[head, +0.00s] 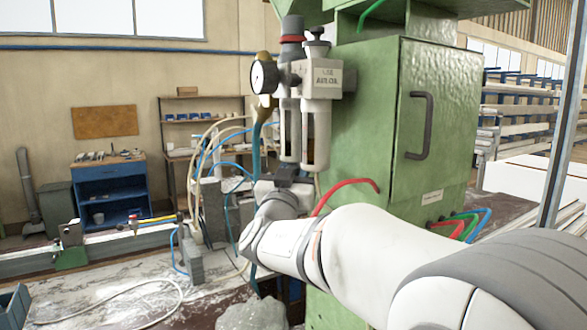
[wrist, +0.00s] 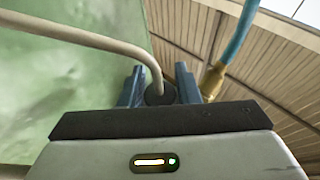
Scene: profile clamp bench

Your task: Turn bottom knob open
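The air service unit (head: 318,95) hangs on the green cabinet, with a round gauge, a red-ringed knob (head: 291,30) and a black knob (head: 317,38) on top, and two pale bowls below. My gripper is below the bowls in the head view, where its fingertips are hidden. In the wrist view, my gripper's two blue fingers (wrist: 160,88) stand apart, one on each side of a dark round piece (wrist: 160,95), possibly the bottom knob. I cannot tell whether they touch it. A beige hose (wrist: 95,38) runs to or past that piece.
The green cabinet (head: 432,75) with a black handle stands close behind and right of my arm. A red hose (head: 345,184) arches by my arm. A blue hose with a brass fitting (wrist: 213,80) is near the right finger. A cluttered bench (head: 110,285) lies left.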

